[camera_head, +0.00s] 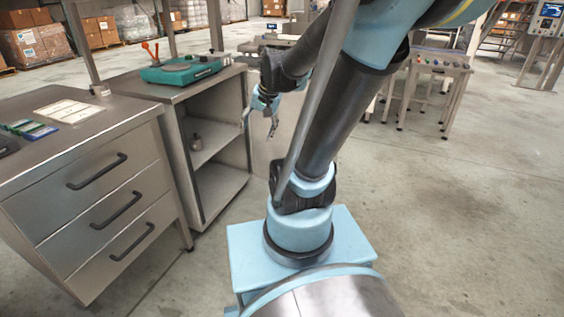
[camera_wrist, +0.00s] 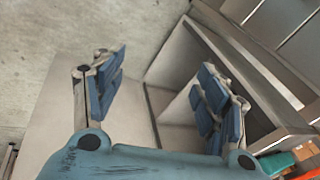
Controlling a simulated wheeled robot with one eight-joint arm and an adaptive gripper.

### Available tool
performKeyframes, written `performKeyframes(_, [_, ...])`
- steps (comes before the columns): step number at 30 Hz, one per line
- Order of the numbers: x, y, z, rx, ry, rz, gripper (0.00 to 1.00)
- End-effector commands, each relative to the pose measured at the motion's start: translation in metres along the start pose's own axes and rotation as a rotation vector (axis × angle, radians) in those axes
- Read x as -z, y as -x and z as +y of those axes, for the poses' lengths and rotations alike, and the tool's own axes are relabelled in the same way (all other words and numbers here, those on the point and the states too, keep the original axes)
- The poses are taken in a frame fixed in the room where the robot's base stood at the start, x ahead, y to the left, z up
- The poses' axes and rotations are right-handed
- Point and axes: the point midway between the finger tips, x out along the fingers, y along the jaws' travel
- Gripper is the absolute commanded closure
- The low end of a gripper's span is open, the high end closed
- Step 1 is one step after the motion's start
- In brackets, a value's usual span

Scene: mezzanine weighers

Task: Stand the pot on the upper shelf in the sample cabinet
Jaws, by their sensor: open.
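The sample cabinet (camera_head: 182,107) stands open at left centre in the head view, with an upper shelf (camera_head: 222,137) and a lower space. A small grey pot (camera_head: 196,142) appears to stand upright on the upper shelf, near the left inner wall. My gripper (camera_head: 258,124) is open and empty at the cabinet's right side, apart from the pot. In the wrist view my gripper (camera_wrist: 160,92) has its blue-padded fingers spread wide, with the cabinet (camera_wrist: 235,65) beyond them. I cannot make out the pot there.
A pale panel (camera_head: 268,142), perhaps the open door, stands at the cabinet's right edge. A green instrument (camera_head: 182,70) sits on the cabinet top. A steel drawer unit (camera_head: 100,190) adjoins on the left. The floor (camera_head: 460,210) at right is clear.

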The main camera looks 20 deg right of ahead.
Motion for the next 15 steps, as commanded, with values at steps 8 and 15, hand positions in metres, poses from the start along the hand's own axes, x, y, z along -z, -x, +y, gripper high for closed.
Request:
performKeyframes(8, [-0.06, 0.005, 0.055, -0.112, 0.208, -0.015, 0.33])
performKeyframes(15, [-0.098, 0.002, 0.094, -0.193, 0.359, -0.041, 0.33])
